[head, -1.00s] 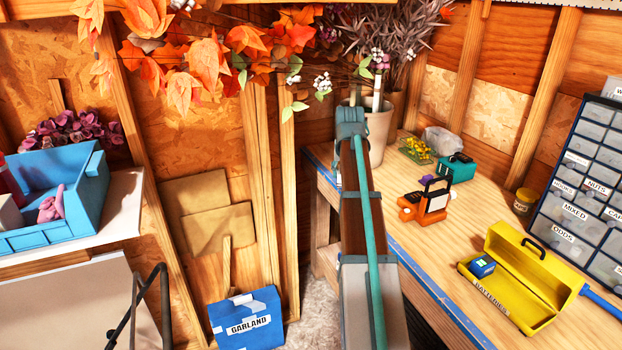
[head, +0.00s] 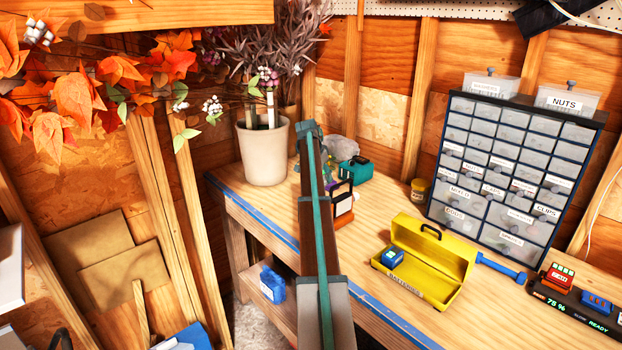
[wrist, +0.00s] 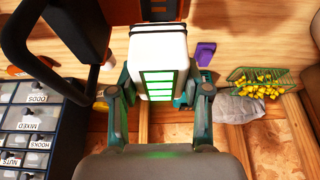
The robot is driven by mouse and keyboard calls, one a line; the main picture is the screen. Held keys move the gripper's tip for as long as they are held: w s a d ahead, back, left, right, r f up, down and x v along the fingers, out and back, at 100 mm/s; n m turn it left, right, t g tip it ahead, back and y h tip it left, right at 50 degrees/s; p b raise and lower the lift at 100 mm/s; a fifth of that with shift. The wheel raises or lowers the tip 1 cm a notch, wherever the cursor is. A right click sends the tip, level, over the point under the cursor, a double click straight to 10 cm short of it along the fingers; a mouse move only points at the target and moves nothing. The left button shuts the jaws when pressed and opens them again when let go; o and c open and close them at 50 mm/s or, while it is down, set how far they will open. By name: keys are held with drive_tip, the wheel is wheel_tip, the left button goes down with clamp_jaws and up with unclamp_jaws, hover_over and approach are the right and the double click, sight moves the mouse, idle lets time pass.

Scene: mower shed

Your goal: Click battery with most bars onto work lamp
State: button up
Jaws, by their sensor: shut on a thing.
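My gripper (wrist: 158,92) is shut on a white battery (wrist: 161,50) with several lit green bars, one finger on each side. The work lamp (head: 342,205), orange with a black handle, stands on the bench, partly hidden behind my arm in the head view. In the wrist view, the lamp's orange part (wrist: 150,8) and dark handle lie just beyond the battery and to its left. I cannot tell whether battery and lamp touch. My gripper is hidden in the head view. A blue battery (head: 393,257) sits in the yellow box.
The yellow box (head: 452,262) stands open on the bench. Right of it are a blue-handled tool (head: 500,267) and a charger (head: 580,314) with a red battery (head: 558,280) and a blue battery (head: 598,301). A drawer cabinet (head: 437,213) stands behind. A teal case (head: 356,168) is beyond the lamp.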

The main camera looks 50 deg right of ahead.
drive_tip(key=shift+d+f, duration=0.15)
drive_tip(key=shift+d, duration=0.1)
drive_tip(key=shift+f+b, duration=1.1)
drive_tip(key=shift+f, duration=2.55)
drive_tip(key=shift+a+b, duration=0.1)
drive_tip(key=shift+b, duration=0.2)
drive_tip(key=shift+f+b, duration=0.35)
drive_tip(key=shift+f, duration=0.35)
drive_tip(key=o, duration=1.4)
drive_tip(key=shift+c, duration=0.2)
drive_tip(key=shift+a+r, duration=0.1)
